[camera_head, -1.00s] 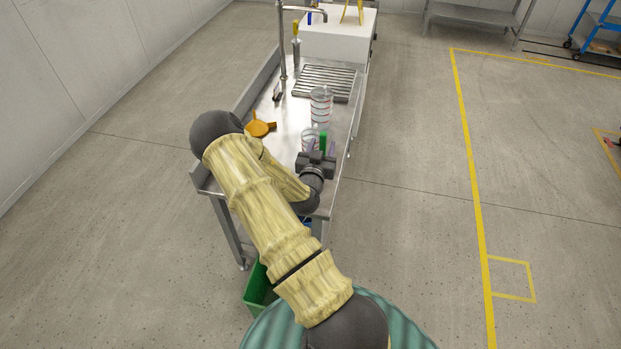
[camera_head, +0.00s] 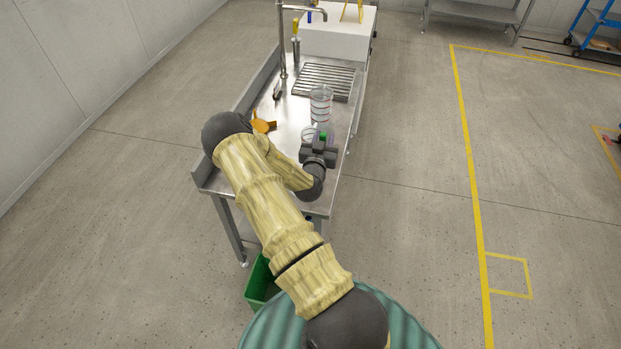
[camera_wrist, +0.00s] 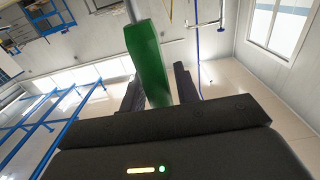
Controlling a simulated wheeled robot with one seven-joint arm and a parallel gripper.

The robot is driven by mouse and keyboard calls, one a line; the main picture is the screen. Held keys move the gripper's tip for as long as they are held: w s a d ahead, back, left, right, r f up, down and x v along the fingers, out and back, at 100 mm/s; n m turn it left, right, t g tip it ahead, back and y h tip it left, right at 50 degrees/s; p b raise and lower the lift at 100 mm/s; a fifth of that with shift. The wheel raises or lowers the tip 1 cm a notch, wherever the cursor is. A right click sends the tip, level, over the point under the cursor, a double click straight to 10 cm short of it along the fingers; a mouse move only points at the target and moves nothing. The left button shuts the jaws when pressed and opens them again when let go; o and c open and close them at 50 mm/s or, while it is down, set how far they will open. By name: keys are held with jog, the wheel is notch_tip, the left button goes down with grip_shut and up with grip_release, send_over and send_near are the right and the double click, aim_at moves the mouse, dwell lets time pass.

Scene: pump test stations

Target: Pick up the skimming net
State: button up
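A green handle (camera_wrist: 150,62) with a thin grey shaft at its upper end fills the middle of the wrist view. I take it to be the skimming net's handle; no mesh shows. My gripper (camera_wrist: 160,85) has one dark finger on each side of the handle, with little or no gap. I cannot tell whether the fingers press on it. In the head view a small part of the green handle (camera_head: 322,135) shows at my gripper (camera_head: 321,142), above the front part of the steel table (camera_head: 292,121). The gripper covers the rest.
A tall clear measuring beaker (camera_head: 320,104) stands just beyond my gripper, and a smaller clear cup (camera_head: 308,133) is partly hidden beside it. An orange object (camera_head: 264,126) lies left. A drain grate (camera_head: 324,82), tap (camera_head: 282,45) and white block (camera_head: 338,38) are farther back.

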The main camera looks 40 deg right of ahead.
grip_shut()
jog(key=shift+r, duration=0.15)
notch_tip(320, 180, up, 10)
jog(key=b, duration=0.2)
jog(key=shift+b, duration=0.3)
dwell(0.5)
